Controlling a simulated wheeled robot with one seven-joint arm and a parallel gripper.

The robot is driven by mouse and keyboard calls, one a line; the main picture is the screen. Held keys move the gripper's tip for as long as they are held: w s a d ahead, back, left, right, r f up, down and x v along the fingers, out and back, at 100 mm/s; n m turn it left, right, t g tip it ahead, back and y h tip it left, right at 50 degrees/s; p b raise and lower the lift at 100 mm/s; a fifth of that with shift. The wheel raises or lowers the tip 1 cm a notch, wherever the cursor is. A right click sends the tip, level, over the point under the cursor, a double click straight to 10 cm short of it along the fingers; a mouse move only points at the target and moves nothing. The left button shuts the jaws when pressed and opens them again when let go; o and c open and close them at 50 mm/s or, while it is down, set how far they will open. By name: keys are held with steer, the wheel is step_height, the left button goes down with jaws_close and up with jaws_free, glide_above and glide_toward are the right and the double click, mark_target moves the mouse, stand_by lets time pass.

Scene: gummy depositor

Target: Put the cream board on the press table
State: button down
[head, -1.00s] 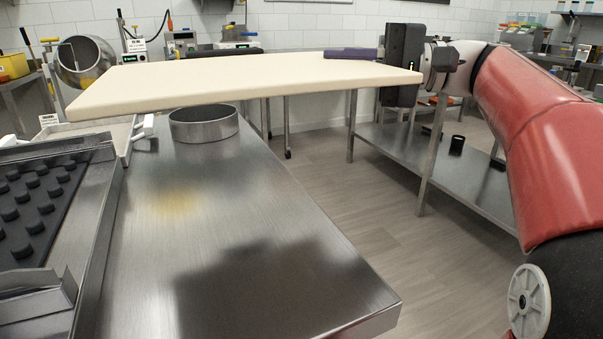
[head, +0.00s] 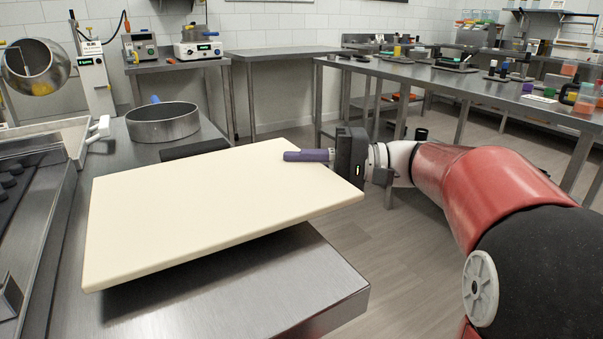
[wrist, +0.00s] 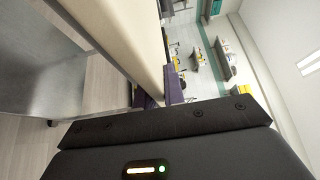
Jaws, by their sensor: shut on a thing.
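The cream board (head: 210,205) is a large flat slab in the head view. It hangs roughly level over a steel table (head: 320,285), with a dark shadow beneath it and a gap at its near side. My gripper (head: 300,156) is shut on the board's far right edge. One purple finger lies on top; the lower one is hidden in the head view. In the wrist view the board (wrist: 125,30) runs up and away from between the purple fingers (wrist: 160,92). I cannot tell from any marking whether this steel table is the press table.
A round metal ring (head: 162,122) stands on the table behind the board. A dark patch (head: 195,148) lies between them. A tray with dark moulds (head: 12,180) is at the left. Open floor (head: 410,250) and a long bench (head: 460,75) are to the right.

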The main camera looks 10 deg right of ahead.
steer(key=shift+f, duration=0.8)
steer(key=shift+f, duration=0.15)
steer(key=c, duration=1.5)
jaws_free()
steer(key=shift+d, duration=0.1)
steer(key=d, duration=0.4)
steer(key=s+d, duration=0.1)
steer(key=d, duration=0.2)
steer(key=s+d+b, duration=0.1)
steer(key=d, duration=0.3)
steer(key=shift+d, duration=0.35)
